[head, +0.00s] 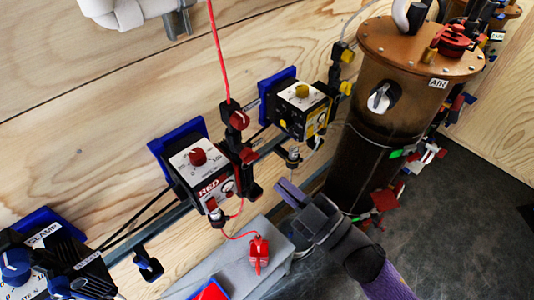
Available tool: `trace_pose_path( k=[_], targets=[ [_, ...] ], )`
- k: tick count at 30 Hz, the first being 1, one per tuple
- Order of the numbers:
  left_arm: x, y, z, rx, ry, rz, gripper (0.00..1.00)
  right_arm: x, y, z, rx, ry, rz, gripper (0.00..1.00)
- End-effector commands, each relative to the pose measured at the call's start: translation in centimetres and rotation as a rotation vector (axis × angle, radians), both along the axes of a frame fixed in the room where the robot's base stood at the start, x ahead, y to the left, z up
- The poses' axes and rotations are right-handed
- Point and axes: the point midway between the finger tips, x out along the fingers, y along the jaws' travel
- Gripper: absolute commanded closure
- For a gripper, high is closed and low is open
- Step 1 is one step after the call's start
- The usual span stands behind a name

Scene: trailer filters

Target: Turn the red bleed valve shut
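A red knob (239,119) sits on a black fitting in the red line beside the box marked RED (200,172). Another red knob (197,156) is on that box's face. A red handle (455,38) is on top of the brown tank (400,60), by a brass fitting. I cannot tell for certain which is the bleed valve, or how far any is turned. My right gripper (284,192) is in front of the rail, below the yellow box and left of the tank, touching none of these knobs. Its finger gap is unclear.
A box with a yellow knob (301,91) is mounted right of the RED box. A box marked CLAMP (55,262) is at lower left. A red tag (259,252) hangs over a grey block (232,268). Dark floor (455,230) is clear at lower right.

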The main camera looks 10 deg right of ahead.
Motion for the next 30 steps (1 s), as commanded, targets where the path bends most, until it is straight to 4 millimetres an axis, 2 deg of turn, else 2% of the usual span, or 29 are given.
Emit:
trace_pose_path(
  k=[1,3,6,11,21,24,30],
  targets=[
    [0.0,0.0,0.4,0.000,-0.001,0.001,0.52,0.0,-0.7,0.6,0.217,0.121,0.024,1.00],
    [0.0,-0.1,0.5,-0.001,-0.001,0.001,0.52,0.1,-1.6,1.1,0.478,0.250,0.060,1.00],
    [0.0,-0.2,0.6,-0.004,-0.001,0.003,0.52,0.4,-2.1,1.4,0.645,0.324,0.086,1.00],
    [0.1,-0.4,1.1,-0.008,-0.002,0.003,0.52,2.2,-1.0,2.4,0.660,0.328,0.090,1.00],
    [0.2,-0.5,2.1,-0.009,-0.004,0.003,0.52,8.1,3.0,4.8,0.655,0.327,0.090,1.00],
    [0.1,-0.5,1.2,-0.009,-0.003,0.003,0.52,8.1,3.2,2.7,0.656,0.333,0.086,1.00],
    [0.1,-0.5,0.7,-0.008,-0.003,0.003,0.52,7.9,3.4,0.8,0.653,0.331,0.087,1.00]
  ],
)
